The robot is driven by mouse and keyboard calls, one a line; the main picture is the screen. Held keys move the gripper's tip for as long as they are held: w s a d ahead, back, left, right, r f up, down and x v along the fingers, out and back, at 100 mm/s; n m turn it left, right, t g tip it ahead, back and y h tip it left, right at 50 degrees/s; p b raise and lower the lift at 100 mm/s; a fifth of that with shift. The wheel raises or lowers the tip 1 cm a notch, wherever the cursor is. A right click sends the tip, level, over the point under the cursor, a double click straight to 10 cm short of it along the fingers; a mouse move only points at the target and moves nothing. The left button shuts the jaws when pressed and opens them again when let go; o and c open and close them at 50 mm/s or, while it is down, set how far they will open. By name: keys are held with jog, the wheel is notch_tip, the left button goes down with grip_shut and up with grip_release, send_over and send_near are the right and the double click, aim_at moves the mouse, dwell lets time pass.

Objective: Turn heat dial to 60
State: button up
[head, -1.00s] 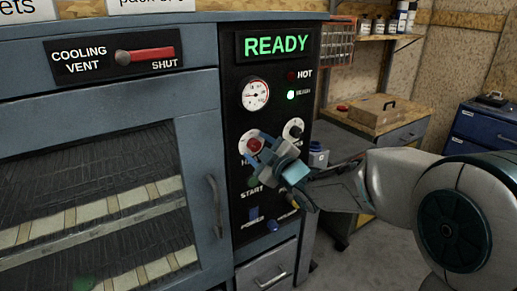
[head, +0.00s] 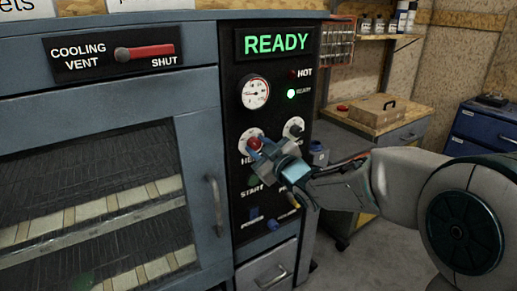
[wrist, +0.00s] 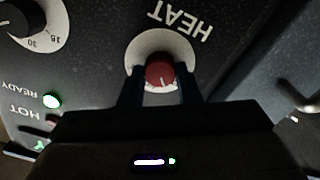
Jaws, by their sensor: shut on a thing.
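The heat dial is a red knob (head: 255,144) on a white round scale plate (head: 244,138) on the black control panel. The wrist view shows the red knob (wrist: 160,72) below the upside-down HEAT label (wrist: 181,20). My gripper (head: 262,147) is at the panel with its fingers shut on the red knob, one finger on each side. In the wrist view my gripper (wrist: 160,88) shows from behind. The scale numbers of the heat dial are not readable.
A second, dark dial (head: 293,128) sits just right of the heat dial. A gauge (head: 254,92), a READY display (head: 276,42) and a lit green lamp (head: 291,94) are above. A door handle (head: 216,206) stands out to the left. A cooling vent lever (head: 145,52) is at SHUT.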

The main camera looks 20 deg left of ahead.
jog(key=m, duration=0.4)
jog(key=shift+r+m+p, duration=0.1)
jog(key=shift+m+p, duration=0.2)
jog(key=shift+p, duration=0.05)
jog(key=shift+m+p, duration=0.45)
jog(key=shift+m, duration=1.45)
jog(key=o, duration=1)
jog(key=shift+w+d, duration=0.1)
jog(key=v, duration=1.3)
jog(key=shift+s+d, duration=0.2)
jog(key=shift+s, duration=0.1)
